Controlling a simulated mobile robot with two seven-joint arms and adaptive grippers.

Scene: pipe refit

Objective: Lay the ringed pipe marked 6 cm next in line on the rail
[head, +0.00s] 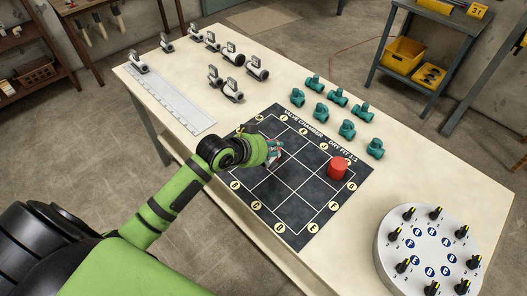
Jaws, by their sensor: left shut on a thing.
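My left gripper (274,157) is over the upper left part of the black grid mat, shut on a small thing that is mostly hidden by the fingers. I cannot tell what it is. Several grey pipes with upright tags, one of them a pipe (232,91) near the group's front, lie at the back left of the table. The tag marks and rings are too small to read. A long pale rail (170,97) with scale marks runs along the left edge. One tagged pipe (138,65) lies at its far end. My right gripper is out of view.
A red cylinder (337,168) stands on the right of the black mat (290,238). Several teal fittings (347,130) lie behind it. A round white dial panel (425,246) takes the front right corner. Bare table (275,75) shows behind the mat.

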